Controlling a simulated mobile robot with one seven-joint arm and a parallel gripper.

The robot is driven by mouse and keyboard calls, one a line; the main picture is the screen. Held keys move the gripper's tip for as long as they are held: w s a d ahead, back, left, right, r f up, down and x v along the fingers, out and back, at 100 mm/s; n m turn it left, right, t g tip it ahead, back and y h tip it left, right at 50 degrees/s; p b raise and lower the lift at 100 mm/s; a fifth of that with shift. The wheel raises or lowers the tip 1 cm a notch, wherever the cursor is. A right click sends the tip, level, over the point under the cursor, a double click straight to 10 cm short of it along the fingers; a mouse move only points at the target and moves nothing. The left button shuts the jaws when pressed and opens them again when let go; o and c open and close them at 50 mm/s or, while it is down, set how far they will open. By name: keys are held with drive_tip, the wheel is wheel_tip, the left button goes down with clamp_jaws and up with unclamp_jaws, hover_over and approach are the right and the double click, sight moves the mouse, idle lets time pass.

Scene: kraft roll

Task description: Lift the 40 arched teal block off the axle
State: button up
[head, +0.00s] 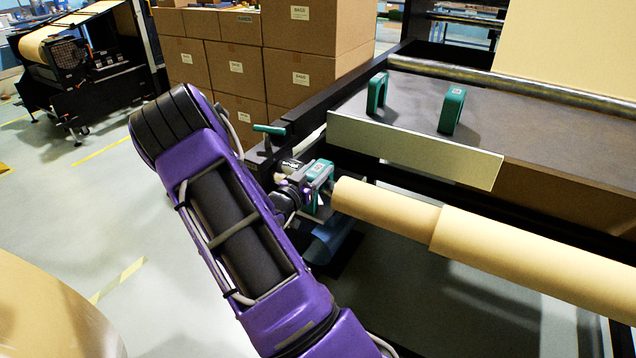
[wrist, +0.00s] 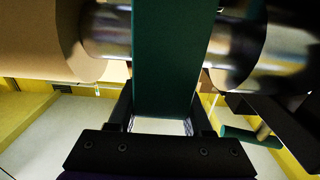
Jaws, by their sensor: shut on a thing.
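An arched teal block (head: 318,174) is at the left end of the kraft roll's axle in the head view. A small label shows on it, too small to read. In the wrist view the teal block (wrist: 166,60) crosses in front of the shiny metal axle (wrist: 108,30), which shows on both sides of it. My gripper (wrist: 163,112) is shut on the block, one dark finger on each side. In the head view my gripper (head: 303,188) reaches it from the left. Whether the block touches the axle is hidden.
The kraft roll (head: 385,205) runs right from the block. Two more arched teal blocks (head: 377,95) (head: 452,110) stand on the dark tabletop above a pale metal plate (head: 410,150). A teal handle (head: 268,129) is just behind my gripper. Stacked cartons (head: 235,68) stand behind.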

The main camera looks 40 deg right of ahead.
clamp_jaws()
drive_tip(key=shift+r, duration=0.15)
